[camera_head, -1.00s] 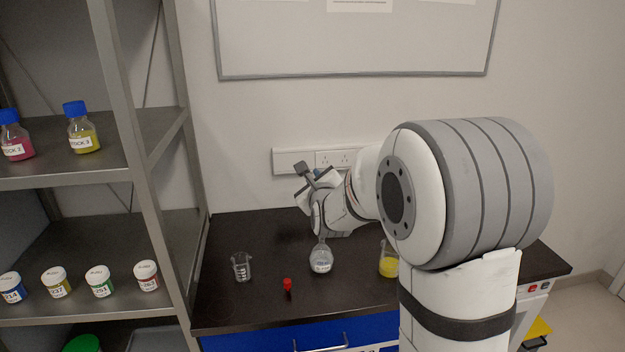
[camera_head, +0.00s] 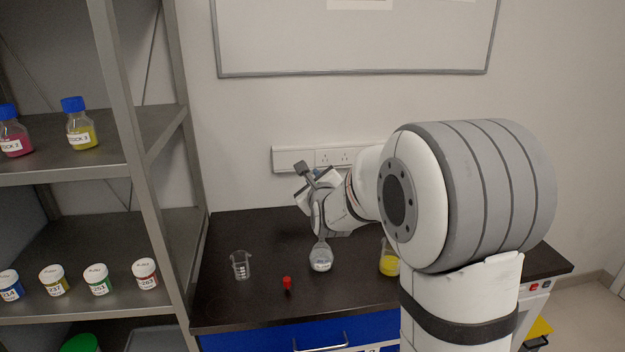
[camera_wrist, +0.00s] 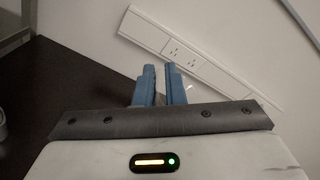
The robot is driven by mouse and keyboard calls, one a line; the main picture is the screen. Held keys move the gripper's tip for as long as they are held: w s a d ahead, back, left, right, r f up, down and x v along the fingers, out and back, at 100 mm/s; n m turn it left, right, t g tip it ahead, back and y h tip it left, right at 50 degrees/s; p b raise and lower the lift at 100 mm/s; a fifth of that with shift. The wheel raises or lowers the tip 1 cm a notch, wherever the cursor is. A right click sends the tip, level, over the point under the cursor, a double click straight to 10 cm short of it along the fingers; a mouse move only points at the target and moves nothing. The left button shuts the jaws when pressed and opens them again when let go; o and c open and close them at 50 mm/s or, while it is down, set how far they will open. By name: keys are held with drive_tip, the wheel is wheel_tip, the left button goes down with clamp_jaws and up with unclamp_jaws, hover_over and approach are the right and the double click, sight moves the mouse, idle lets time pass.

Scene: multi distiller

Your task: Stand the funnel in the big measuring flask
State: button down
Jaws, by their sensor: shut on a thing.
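A clear round flask with a white label (camera_head: 321,260) stands upright on the dark bench. Its neck rises toward my gripper, and its top is hidden by it or too faint to see. My gripper (camera_head: 312,178) is above the flask and a little behind it, near the wall. In the wrist view, its blue fingers (camera_wrist: 160,84) are close together with a narrow gap. A faint clear edge shows by the right finger. I take the held thing to be the funnel, but its outline and its relation to the flask mouth cannot be made out.
A clear beaker (camera_head: 241,265) stands left of the flask, and a small red stopper (camera_head: 287,283) is at the front. A flask of yellow liquid (camera_head: 389,262) stands to the right, partly behind my arm. A metal shelf (camera_head: 150,215) with bottles and jars borders the left.

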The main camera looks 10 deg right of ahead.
drive_tip(key=shift+f+b, duration=1.5)
drive_tip(key=shift+b, duration=0.55)
drive_tip(key=c, duration=1.4)
unclamp_jaws()
drive_tip(key=shift+c, duration=0.2)
drive_tip(key=s+b, duration=0.1)
drive_tip(key=s, duration=0.6)
drive_tip(key=shift+s+r, duration=0.4)
drive_tip(key=shift+r, duration=0.05)
